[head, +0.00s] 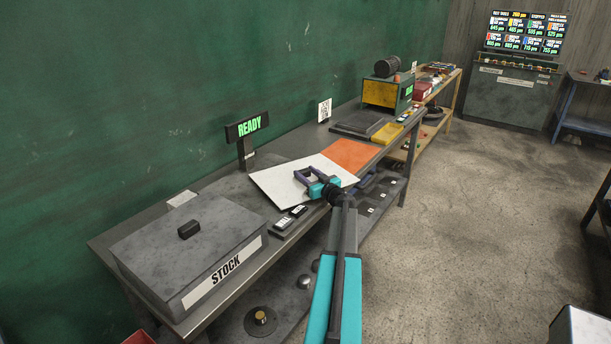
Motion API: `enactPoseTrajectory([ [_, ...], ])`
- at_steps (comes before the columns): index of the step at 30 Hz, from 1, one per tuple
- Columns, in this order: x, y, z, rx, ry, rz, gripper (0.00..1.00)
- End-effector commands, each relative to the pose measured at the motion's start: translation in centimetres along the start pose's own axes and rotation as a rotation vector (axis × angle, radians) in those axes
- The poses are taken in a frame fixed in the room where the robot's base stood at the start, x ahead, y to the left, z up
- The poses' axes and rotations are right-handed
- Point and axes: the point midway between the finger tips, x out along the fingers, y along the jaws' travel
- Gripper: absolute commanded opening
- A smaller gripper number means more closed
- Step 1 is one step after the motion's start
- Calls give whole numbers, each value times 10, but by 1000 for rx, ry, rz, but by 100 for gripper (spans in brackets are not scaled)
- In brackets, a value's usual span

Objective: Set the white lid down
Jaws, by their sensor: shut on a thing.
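The white lid (277,187) is a flat white panel over the middle of the long grey bench. It looks about level, and I cannot tell whether it touches what is under it. My gripper (302,177), dark-fingered on a teal wrist, is over the lid's right half and shut on it. The part of the lid between the fingers is too small to make out. An orange square surface (351,154) lies directly beyond the lid, at its upper right.
A grey STOCK box (187,250) with a closed, knobbed lid fills the bench's near end. A READY sign (246,128) stands behind the white lid. Small labelled blocks (289,219) lie at its near side. A dark flat slab (358,124) and a yellow machine (380,93) are farther along.

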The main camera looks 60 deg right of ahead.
Motion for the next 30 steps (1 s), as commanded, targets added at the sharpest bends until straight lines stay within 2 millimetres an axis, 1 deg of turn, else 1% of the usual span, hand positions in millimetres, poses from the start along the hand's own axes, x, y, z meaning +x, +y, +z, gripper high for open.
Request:
enactPoseTrajectory([
  [4,0,0,1,1,2,0,10],
  [5,0,0,2,0,0,0,50],
  [6,0,0,2,0,0,1,57],
  [8,0,1,2,0,0,1,65],
  [21,-2,1,0,0,0,2,65],
  [26,-12,0,0,0,0,2,65],
  [30,-26,0,0,1,0,2,65],
])
